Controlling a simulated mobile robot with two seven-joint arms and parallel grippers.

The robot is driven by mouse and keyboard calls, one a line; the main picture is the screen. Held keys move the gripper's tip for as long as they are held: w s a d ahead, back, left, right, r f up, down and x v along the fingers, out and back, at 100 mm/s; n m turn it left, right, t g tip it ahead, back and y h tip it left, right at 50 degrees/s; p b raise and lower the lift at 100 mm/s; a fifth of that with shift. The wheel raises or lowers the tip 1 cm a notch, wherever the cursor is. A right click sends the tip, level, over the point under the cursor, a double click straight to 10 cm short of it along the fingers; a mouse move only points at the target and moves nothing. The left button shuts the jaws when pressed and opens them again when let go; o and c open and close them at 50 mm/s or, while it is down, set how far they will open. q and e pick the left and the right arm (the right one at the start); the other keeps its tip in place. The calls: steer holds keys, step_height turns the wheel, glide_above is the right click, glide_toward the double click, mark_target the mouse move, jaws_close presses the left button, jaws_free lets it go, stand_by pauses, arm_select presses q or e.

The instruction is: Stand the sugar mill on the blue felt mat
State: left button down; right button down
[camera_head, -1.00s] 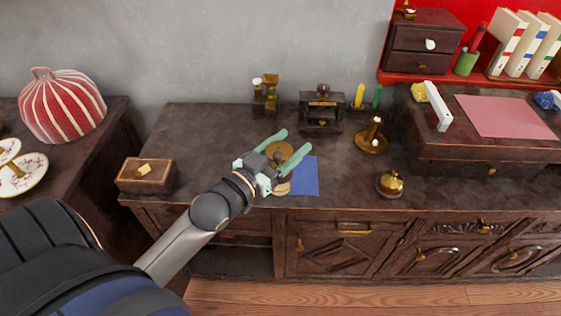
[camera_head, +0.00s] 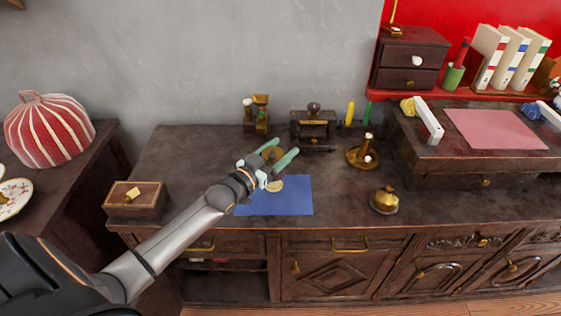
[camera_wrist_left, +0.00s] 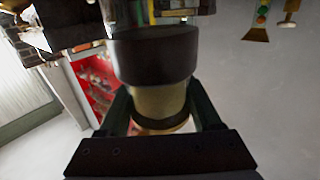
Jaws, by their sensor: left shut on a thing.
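The sugar mill (camera_wrist_left: 158,100) fills the middle of the left wrist view, with a dark rounded cap and a brass body. My left gripper (camera_head: 280,150) is shut on it, with a finger on each side of the brass body. In the head view only a brass-brown part of the mill (camera_head: 272,153) shows between the fingers, and a tan piece shows below the gripper. The blue felt mat (camera_head: 292,203) lies flat on the cabinet top, below and in front of the gripper. I cannot tell whether the mill touches the surface. My right gripper is not in view.
A wooden box (camera_head: 134,201) stands at left. Behind are a brass piece (camera_head: 261,113) and a dark mill-like box (camera_head: 313,130). A candlestick (camera_head: 362,155) and a brass bell (camera_head: 385,201) stand right of the mat. The front right of the mat is clear.

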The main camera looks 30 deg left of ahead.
arm_select(q)
steer(key=shift+w+a+f, duration=0.1)
steer(key=shift+w, duration=0.1)
steer(key=shift+w+f+b, duration=0.1)
steer(key=shift+f+b, duration=0.35)
steer(key=shift+f, duration=1.2)
steer(key=shift+c, duration=0.4)
jaws_free()
steer(key=shift+f, duration=0.2)
